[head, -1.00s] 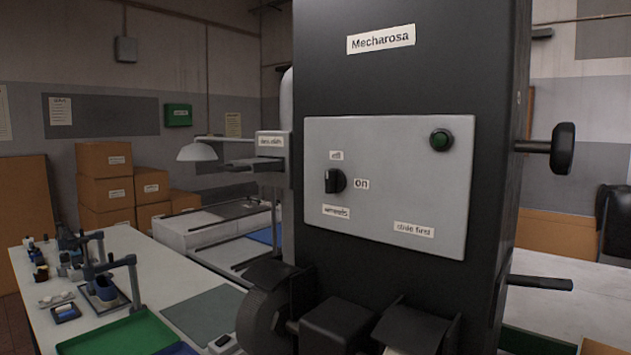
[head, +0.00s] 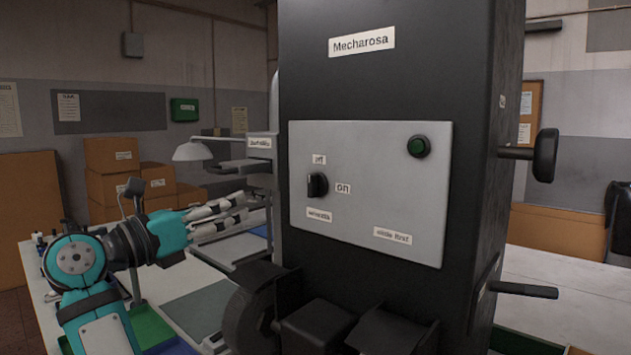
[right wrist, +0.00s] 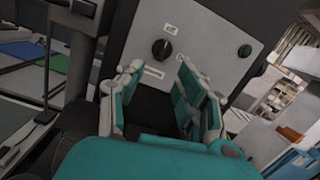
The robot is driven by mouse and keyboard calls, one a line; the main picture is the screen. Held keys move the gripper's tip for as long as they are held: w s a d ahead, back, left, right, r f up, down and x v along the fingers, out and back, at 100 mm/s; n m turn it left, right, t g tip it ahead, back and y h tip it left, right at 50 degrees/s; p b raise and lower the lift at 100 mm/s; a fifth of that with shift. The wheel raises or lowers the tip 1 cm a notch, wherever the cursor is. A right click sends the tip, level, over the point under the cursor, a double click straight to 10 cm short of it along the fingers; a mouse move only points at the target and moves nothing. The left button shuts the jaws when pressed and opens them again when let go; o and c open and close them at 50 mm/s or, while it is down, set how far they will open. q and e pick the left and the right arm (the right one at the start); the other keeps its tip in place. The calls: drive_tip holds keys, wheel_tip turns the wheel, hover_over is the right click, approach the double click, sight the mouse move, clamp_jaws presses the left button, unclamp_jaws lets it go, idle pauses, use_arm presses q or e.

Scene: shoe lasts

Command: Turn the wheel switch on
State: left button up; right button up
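The wheel switch appears to be a black rotary knob (head: 317,186) on the grey panel (head: 370,190) of a dark machine. An "off" label sits above it and an "on" label to its right. Its ridge looks upright, towards "off". The knob also shows in the right wrist view (right wrist: 161,48), beyond my fingers.
A green button (head: 418,146) is on the panel's upper right. Black guards (head: 330,326) and a dark wheel (head: 250,318) jut out below the panel. A black handle (head: 545,155) sticks out at the machine's right side. A worktable (head: 215,290) stands at left. Cardboard boxes (head: 112,155) are behind.

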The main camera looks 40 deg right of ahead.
drive_tip(key=s+r+m+y, duration=0.1)
drive_tip(key=s+r+y, duration=0.1)
drive_tip(key=p, duration=0.8)
approach(309, 184)
drive_tip(key=d, duration=0.8)
drive_tip(key=shift+w, duration=0.3)
drive_tip(key=shift+d+f, duration=0.2)
drive_tip(key=shift+d, duration=0.3)
use_arm(q)
wheel_tip(309, 184, up, 8)
drive_tip(key=shift+d, duration=0.1)
use_arm(e)
drive_tip(key=shift+a, duration=0.1)
drive_tip(key=shift+c, duration=1)
use_arm(q)
drive_tip(key=shift+s, duration=0.1)
use_arm(e)
clamp_jaws()
